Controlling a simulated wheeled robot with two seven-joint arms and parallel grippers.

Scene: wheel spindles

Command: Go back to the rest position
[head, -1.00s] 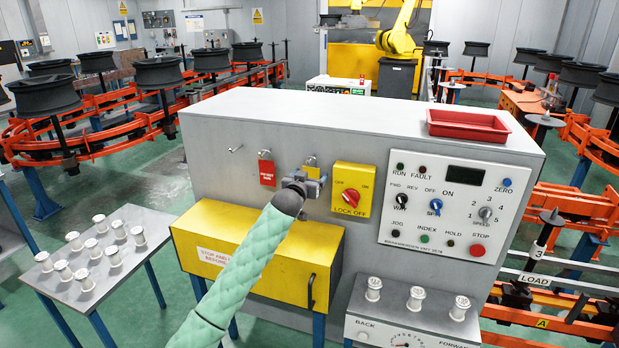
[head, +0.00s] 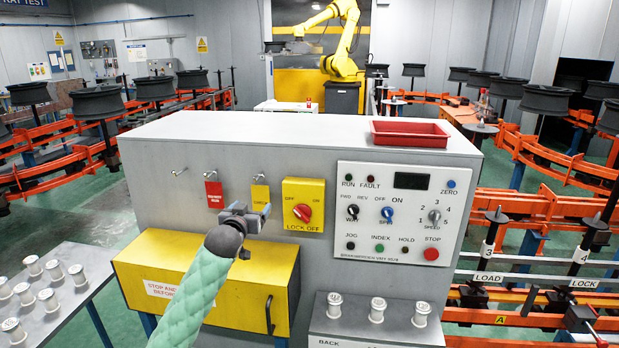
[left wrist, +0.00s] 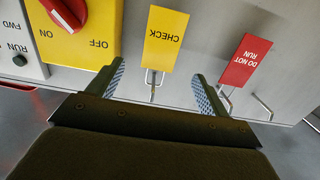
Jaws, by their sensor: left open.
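My left gripper (head: 243,213) is open and empty in front of the grey console (head: 150,138). In the head view it is just left of and below the yellow CHECK tag (head: 260,197). In the left wrist view, which is upside down, my left gripper (left wrist: 160,88) has its two fingers wide apart with nothing between them. The CHECK tag hangs on a hook there (left wrist: 165,38), clear of the fingers. The red DO NOT RUN tag (head: 214,193) hangs on the hook to its left. My right gripper is not in view.
The yellow lock-off switch (head: 303,204) and control panel (head: 405,225) are right of the gripper. A yellow box (head: 200,275) sits below. A red tray (head: 410,134) is on the console top. White spindles stand on the left table (head: 75,310) and the lower ledge (head: 340,325).

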